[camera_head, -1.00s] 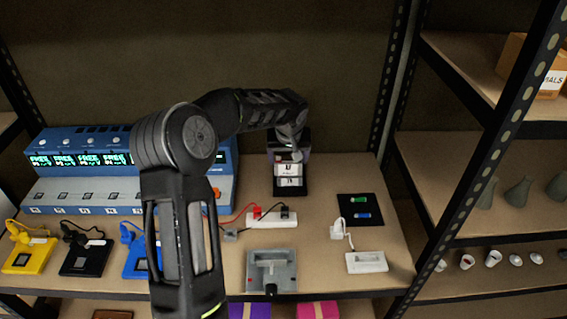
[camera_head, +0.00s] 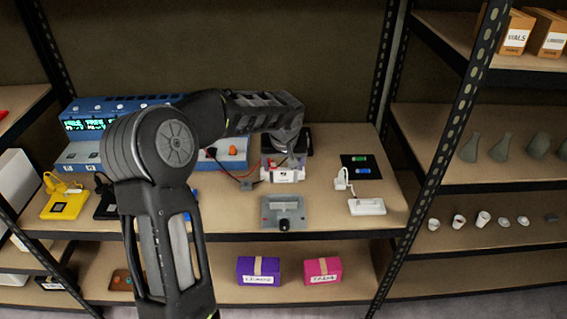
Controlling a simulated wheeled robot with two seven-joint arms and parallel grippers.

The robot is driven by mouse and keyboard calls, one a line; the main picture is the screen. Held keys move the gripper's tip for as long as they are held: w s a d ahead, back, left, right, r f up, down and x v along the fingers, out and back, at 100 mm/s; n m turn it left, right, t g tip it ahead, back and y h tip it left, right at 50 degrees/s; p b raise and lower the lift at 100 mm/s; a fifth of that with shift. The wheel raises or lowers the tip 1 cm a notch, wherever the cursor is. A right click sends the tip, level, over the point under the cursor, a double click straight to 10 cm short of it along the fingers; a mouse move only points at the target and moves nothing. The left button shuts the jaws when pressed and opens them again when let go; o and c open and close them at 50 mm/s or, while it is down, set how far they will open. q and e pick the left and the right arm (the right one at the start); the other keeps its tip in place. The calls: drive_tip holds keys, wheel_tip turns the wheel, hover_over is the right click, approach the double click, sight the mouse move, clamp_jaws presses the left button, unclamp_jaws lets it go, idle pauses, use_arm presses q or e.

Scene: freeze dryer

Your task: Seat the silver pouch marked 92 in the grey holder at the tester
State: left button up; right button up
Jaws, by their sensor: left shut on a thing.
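The pouch has a small dark mark, too small to read. The grey holder (camera_head: 283,203) lies on the shelf board just in front of the pouch, with a dark knob at its front edge. The pouch and the holder are apart. My right gripper is not in view.
A blue tester (camera_head: 110,104) with lit screens stands at the left, partly behind my arm. A yellow pack (camera_head: 62,206) lies front left. A black mat (camera_head: 355,160) with green and blue cells and a white tray (camera_head: 367,207) lie right of the holder.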

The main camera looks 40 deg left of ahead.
sight(284, 176)
use_arm(q)
drive_tip(key=shift+f+b, duration=1.7)
drive_tip(key=shift+f, duration=1.3)
drive_tip(key=shift+b, duration=1.15)
drive_tip(key=shift+f+b, duration=1.75)
drive_tip(key=shift+b, duration=0.05)
idle(0.5)
drive_tip(key=o, duration=1.5)
drive_tip(key=shift+o, duration=0.2)
